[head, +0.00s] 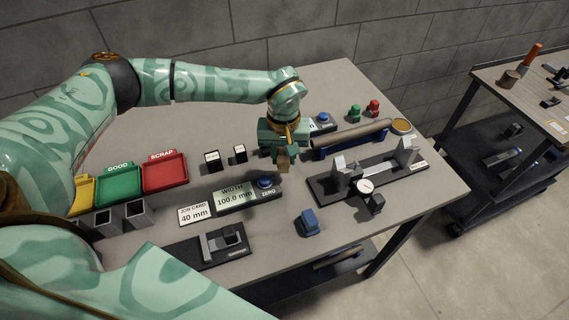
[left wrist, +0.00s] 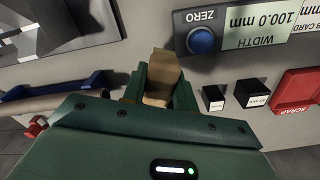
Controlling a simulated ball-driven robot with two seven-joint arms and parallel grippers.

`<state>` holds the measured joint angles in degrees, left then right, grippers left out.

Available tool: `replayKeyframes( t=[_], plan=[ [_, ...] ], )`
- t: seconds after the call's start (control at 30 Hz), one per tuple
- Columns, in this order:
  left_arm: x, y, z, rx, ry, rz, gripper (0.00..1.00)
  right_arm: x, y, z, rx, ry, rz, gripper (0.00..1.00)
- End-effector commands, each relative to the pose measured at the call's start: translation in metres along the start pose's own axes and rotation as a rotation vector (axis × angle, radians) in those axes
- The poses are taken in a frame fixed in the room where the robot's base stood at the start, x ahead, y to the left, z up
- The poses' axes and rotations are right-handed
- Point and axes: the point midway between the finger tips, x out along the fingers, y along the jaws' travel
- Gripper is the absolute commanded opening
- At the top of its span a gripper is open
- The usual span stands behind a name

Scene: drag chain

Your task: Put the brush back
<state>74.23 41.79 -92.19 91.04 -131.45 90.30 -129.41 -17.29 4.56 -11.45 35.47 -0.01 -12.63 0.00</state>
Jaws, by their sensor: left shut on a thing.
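My left gripper (head: 283,152) is over the middle of the bench, pointing down, and is shut on a small tan wooden block. This block appears to be the brush (head: 283,163); no bristles can be made out. In the left wrist view the brush (left wrist: 161,78) sits between the two green fingers (left wrist: 160,92). It is beyond the blue ZERO button of the width display (head: 236,195). Whether it touches the bench I cannot tell. My right gripper is out of view.
A tan rod (head: 352,136) lies on a blue cradle (head: 340,150) behind right. A gauge fixture (head: 365,187) stands at the right. GOOD (head: 118,183) and SCRAP (head: 165,172) trays are at the left. A blue block (head: 309,222) lies in front.

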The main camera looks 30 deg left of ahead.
Motion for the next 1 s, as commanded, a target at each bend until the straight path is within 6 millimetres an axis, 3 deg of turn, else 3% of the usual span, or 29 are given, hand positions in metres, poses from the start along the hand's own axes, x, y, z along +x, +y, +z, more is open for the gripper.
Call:
replayKeyframes(
  t=[0.23,0.4,0.77,0.8,0.87,1.0],
  plan=[
    [0.019,0.001,-0.015,-0.001,-0.001,0.0,0.07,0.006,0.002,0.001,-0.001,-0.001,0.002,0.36],
    [0.045,0.001,-0.013,0.0,-0.002,0.0,0.07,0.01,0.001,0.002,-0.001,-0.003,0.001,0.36],
    [0.049,0.001,-0.014,0.0,0.0,0.0,0.07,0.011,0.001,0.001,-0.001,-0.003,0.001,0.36],
    [0.05,0.001,-0.014,-0.001,0.0,0.0,0.31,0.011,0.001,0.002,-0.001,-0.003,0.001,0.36],
    [0.049,0.001,-0.014,-0.001,0.0,0.001,0.48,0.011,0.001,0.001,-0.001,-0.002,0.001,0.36],
    [0.049,0.001,-0.013,0.0,0.0,0.001,0.5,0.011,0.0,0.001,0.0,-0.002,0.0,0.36]
  ],
)
